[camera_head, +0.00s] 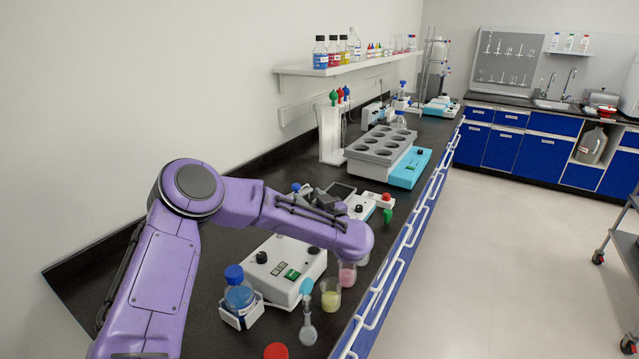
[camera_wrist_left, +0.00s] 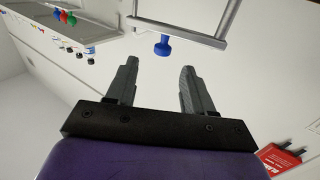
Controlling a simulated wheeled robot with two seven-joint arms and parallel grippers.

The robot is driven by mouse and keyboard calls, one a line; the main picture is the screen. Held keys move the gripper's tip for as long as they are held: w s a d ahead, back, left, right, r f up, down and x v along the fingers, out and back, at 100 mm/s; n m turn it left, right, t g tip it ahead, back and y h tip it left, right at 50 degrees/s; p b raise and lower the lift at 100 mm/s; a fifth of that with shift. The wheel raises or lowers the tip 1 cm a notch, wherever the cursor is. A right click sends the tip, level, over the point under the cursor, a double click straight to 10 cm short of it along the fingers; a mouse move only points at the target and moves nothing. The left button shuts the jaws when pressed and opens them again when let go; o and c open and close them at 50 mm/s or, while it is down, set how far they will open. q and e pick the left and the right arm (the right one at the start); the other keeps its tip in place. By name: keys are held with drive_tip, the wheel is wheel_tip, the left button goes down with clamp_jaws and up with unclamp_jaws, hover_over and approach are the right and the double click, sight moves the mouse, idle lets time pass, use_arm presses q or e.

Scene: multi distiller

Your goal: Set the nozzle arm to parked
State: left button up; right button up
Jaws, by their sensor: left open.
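My left gripper (camera_head: 318,197) is in the middle of the head view, partly hidden behind my purple wrist. In the left wrist view its two dark fingers (camera_wrist_left: 152,82) stand apart with nothing between them. A blue knob (camera_wrist_left: 163,45) on a grey bar frame (camera_wrist_left: 190,34) shows beyond the fingertips, apart from them. I cannot tell for sure whether this frame is the nozzle arm. In the head view, a grey block with several round wells on a blue-fronted unit (camera_head: 408,169) stands farther back. My right gripper is not in view.
A white control box (camera_head: 286,262), a blue-capped bottle (camera_head: 238,292), a beaker with yellow liquid (camera_head: 331,293) and one with pink liquid (camera_head: 347,273) crowd the near bench. A white rail (camera_head: 411,238) runs along the bench edge. A wall shelf (camera_head: 345,66) holds bottles.

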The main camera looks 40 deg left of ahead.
sight(298, 187)
use_arm(q)
drive_tip(key=p+x, duration=0.2)
drive_tip(key=x, duration=0.7)
drive_tip(key=shift+a, duration=0.4)
drive_tip(key=shift+r, duration=0.15)
clamp_jaws()
